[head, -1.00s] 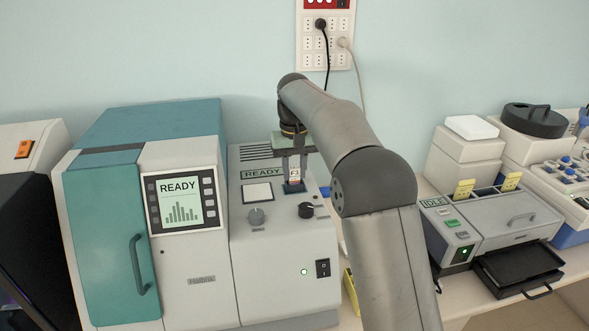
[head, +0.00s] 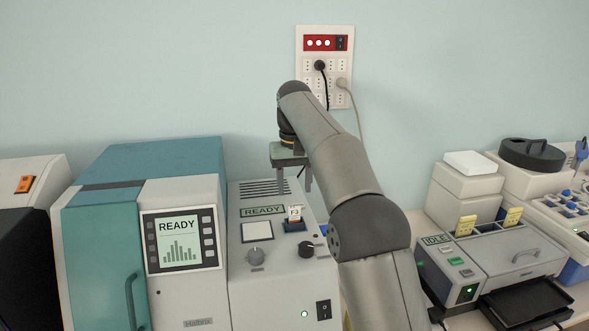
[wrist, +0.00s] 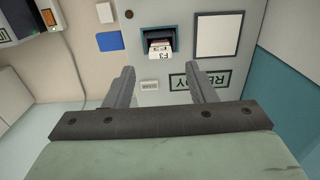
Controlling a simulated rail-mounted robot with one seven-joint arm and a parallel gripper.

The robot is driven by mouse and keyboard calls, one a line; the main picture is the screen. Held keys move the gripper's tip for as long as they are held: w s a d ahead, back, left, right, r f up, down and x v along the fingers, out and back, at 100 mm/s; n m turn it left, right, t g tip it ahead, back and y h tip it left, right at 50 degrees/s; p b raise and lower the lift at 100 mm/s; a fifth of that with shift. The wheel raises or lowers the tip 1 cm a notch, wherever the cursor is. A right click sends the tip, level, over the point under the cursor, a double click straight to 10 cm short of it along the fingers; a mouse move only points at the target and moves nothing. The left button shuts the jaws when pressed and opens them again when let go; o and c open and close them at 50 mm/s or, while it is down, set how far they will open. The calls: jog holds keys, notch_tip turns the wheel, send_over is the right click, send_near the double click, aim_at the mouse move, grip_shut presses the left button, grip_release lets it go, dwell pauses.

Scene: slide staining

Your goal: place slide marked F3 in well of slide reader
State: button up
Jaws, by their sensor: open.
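The slide marked F3 (head: 295,213) stands upright in the dark well of the slide reader (head: 293,226). Its labelled top sticks out above the well. In the wrist view the slide (wrist: 159,48) shows in the well (wrist: 158,33), ahead of the fingertips. My gripper (head: 292,186) is open and empty, above the slide and apart from it. In the wrist view the two fingers (wrist: 157,72) are spread with nothing between them. The slide reader (head: 268,285) has a READY display.
A white square plate (head: 257,231) and two knobs (head: 306,249) are close to the well. A teal-doored machine (head: 148,230) stands at the left. A grey unit marked IDLE (head: 490,255), with yellow-topped slides, stands at the right. The wall above is clear apart from a socket panel (head: 325,66).

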notch_tip(320, 180, up, 5)
jog(key=shift+f, duration=0.1)
dwell(0.3)
jog(key=s+d+f+m, duration=0.2)
jog(key=s+d, duration=1.1)
jog(key=s, duration=0.3)
jog(key=s+d+f, duration=0.2)
jog(key=s+f, duration=0.6)
jog(key=s, duration=0.3)
jog(key=s+d+f+m+t, duration=0.1)
jog(key=s+d+f, duration=0.2)
jog(key=s+f, duration=0.4)
jog(key=s, duration=0.4)
jog(key=shift+d+f, duration=0.15)
jog(key=shift+f, duration=0.25)
